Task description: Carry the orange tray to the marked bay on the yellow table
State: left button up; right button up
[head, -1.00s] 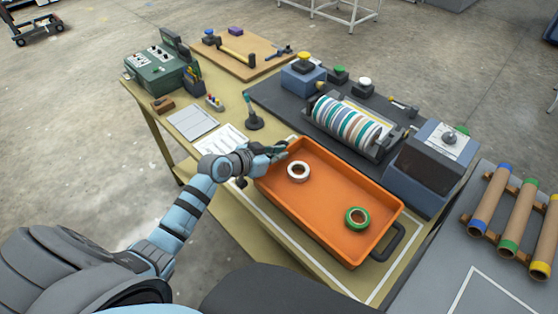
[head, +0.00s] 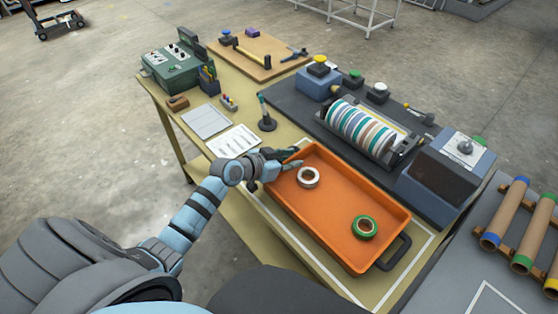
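The orange tray (head: 326,222) lies on the yellow table (head: 239,215), with a white tape roll (head: 308,177) and a green tape roll (head: 365,228) inside it. A white outline (head: 424,252) on the table runs around part of the tray; the tray's body hides the rest. A dark handle (head: 397,254) shows at the tray's right end. My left gripper (head: 288,160) is at the tray's far left end, its fingers apart at the rim. The left handle is hidden behind it. My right gripper is out of view.
Behind the tray stands the press with its striped roller (head: 362,130) and a grey control box (head: 447,170). A black stand (head: 266,120) and a white sheet (head: 233,141) are near my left gripper. A rack of cardboard tubes (head: 508,215) is at right.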

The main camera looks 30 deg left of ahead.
pick_arm(q)
jog(key=p+v, duration=0.2)
jog(key=v, duration=0.9)
jog(key=shift+s+p, duration=0.3)
jog(key=shift+s, duration=0.05)
jog(key=shift+r, duration=0.1)
